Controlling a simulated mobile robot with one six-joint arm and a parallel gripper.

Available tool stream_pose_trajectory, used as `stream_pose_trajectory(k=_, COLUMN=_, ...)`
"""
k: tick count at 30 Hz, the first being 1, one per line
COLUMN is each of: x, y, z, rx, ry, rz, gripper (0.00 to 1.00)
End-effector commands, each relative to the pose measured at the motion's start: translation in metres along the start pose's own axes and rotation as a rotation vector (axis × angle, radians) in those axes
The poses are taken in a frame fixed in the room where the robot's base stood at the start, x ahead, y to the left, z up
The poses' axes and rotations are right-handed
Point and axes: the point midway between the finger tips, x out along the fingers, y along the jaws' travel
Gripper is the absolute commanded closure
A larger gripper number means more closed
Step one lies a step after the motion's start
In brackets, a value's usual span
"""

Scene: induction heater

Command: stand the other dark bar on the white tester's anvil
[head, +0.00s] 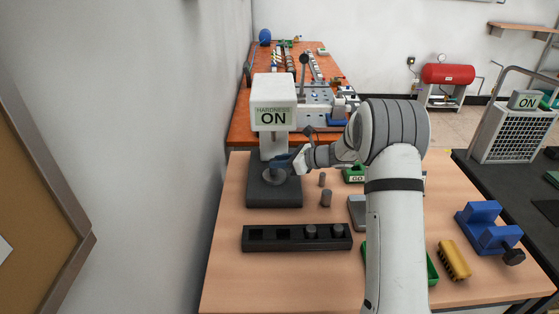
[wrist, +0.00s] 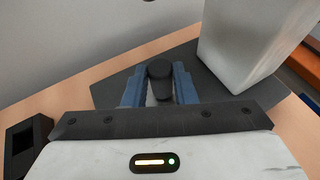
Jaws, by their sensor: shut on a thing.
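My gripper (head: 284,162) reaches in from the right, just above the anvil. In the wrist view its blue fingers (wrist: 159,82) are shut on a dark bar (wrist: 160,92), whose round end shows between them. The head view mostly hides this bar, and I cannot tell whether its lower end touches the anvil. The black rack (head: 297,245) holds two dark round pieces (head: 310,231) in its right holes.
A green GO block (head: 353,174), a yellow brush (head: 454,260) and a blue vise (head: 484,230) are further right. The wall is close on the left. Bare table lies in front of the rack.

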Motion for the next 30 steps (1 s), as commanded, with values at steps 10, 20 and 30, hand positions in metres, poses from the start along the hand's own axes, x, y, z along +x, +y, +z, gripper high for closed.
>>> stream_pose_trajectory(k=10, x=0.0026, y=-0.0001, z=-0.0055, rx=-0.001, ry=-0.001, rz=0.000, gripper=1.00)
stream_pose_trajectory(k=20, x=0.0030, y=0.0003, z=-0.0062, rx=-0.001, ry=0.000, rz=0.001, gripper=0.55)
stream_pose_trajectory(k=30, x=0.0012, y=0.0004, z=-0.0013, rx=-0.002, ry=0.000, rz=0.001, gripper=0.54)
